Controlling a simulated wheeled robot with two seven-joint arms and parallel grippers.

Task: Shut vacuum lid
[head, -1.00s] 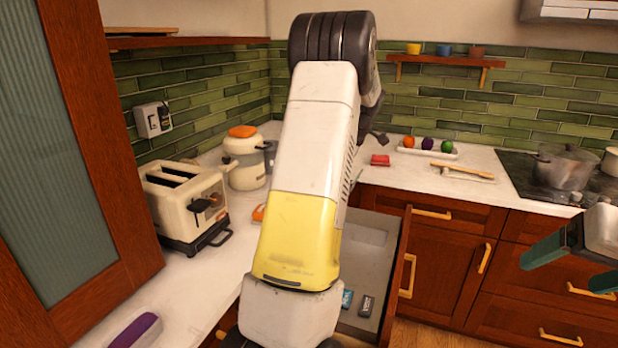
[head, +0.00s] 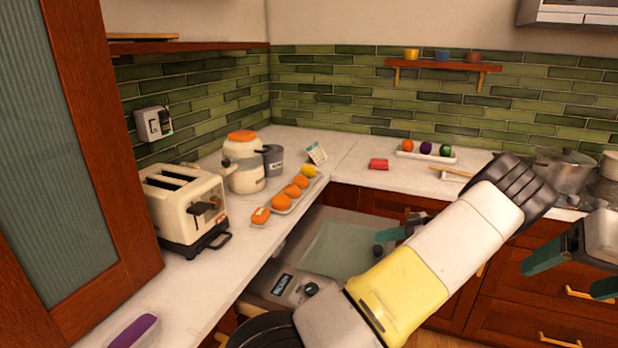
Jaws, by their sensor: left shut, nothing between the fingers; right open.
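The vacuum unit sits in the pulled-out drawer under the counter corner. Its pale translucent lid (head: 335,252) shows as a greenish panel, and I cannot tell whether it lies fully flat. In front of it is a panel (head: 300,288) with a dark display and a round knob. My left gripper (head: 388,242) is shut and empty at the right side of the lid; whether it touches the lid is unclear. My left arm hides the right and near parts of the drawer. My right gripper (head: 570,268) is open and empty at the far right.
A toaster (head: 185,205), a cream jar (head: 243,165), a grey cup (head: 272,160) and a tray of orange fruit (head: 290,205) stand on the left counter. Pots (head: 565,170) stand at the right. A tall cabinet (head: 75,150) bounds the left.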

